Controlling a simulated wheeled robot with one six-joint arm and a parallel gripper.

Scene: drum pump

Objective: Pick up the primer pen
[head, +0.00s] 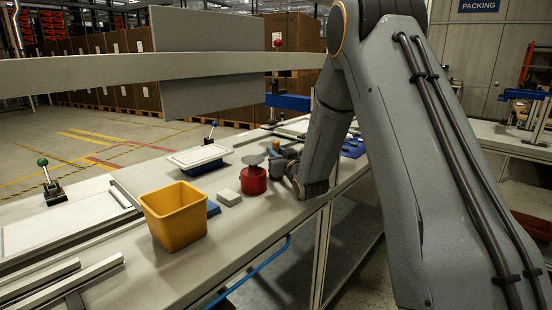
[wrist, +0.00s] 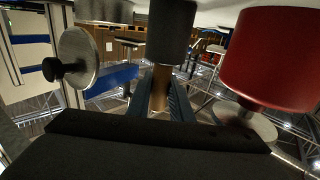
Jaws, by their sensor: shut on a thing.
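In the wrist view, which looks upside down, my gripper (wrist: 165,98) is shut on a slim upright piece, which I take to be the primer pen (wrist: 172,32). It has a dark, thick cylindrical end and a tan part between the bluish fingers. In the head view my gripper (head: 279,153) is low over the bench, just right of the red drum pump (head: 253,180). The pen cannot be made out there. I cannot tell whether it still touches the bench. The red can of the pump (wrist: 270,60) also shows close beside the fingers in the wrist view.
A yellow bin (head: 174,222), a small white block (head: 229,197) and a white-topped tray (head: 199,157) stand left of the pump. A dark knob on a metal disc (wrist: 77,62) is near the gripper. A grey beam (head: 150,72) crosses above the bench.

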